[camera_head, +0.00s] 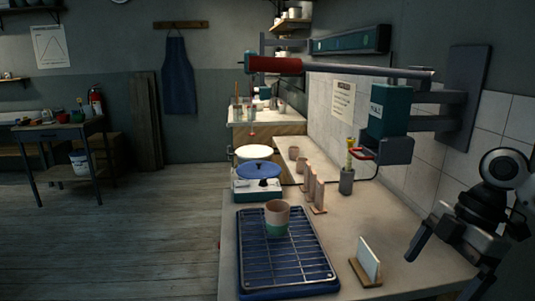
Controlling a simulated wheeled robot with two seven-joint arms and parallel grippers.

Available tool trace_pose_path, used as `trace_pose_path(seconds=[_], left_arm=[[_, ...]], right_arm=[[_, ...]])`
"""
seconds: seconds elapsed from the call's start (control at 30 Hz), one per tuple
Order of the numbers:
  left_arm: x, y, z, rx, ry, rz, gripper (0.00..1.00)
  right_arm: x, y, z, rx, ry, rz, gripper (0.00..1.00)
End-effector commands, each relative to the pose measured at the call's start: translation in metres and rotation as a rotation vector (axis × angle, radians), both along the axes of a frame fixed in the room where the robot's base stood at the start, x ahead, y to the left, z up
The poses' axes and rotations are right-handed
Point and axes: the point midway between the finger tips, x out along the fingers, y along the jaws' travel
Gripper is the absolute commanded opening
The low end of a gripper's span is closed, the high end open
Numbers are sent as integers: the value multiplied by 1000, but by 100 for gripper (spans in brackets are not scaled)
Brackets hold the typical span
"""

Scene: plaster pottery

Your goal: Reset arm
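My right gripper (438,277) is at the lower right, above the near right part of the worktop. Its two fingers point down and left and are spread apart, with nothing visible between them. My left gripper is not in view. A cup (277,209) with a pinkish upper part and green lower part stands upright on the wire rack (290,262) of a blue tray. My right gripper is well to the right of the cup and apart from it.
A small white plate in a wooden stand (368,262) is left of my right gripper. A wall-mounted red-and-teal device (388,115) overhangs the worktop (345,228).

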Motion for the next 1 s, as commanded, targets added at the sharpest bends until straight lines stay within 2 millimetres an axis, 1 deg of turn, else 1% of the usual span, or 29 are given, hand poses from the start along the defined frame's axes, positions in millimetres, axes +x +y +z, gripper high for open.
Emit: trace_pose_path(seconds=[0.03,0.27,0.43,0.57,0.6,0.67,0.7,0.77,0.83,1.0], left_arm=[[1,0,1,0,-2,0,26],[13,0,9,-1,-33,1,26],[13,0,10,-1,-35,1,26],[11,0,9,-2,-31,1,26],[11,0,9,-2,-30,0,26],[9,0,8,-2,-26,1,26],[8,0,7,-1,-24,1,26],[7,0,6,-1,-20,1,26],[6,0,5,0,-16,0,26],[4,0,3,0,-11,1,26]], right_arm=[[-1,8,-12,-9,8,-2,100],[-8,39,-62,-57,20,-53,100],[-22,69,-104,-76,16,-124,100],[-42,101,-141,-64,10,-231,100],[-51,112,-153,-55,8,-285,100],[-66,127,-169,-34,3,-387,100],[-76,135,-178,-19,3,-469,100],[-91,142,-188,-3,2,-600,100],[-106,144,-195,9,4,-748,100],[-138,132,-205,8,11,-1063,100]])
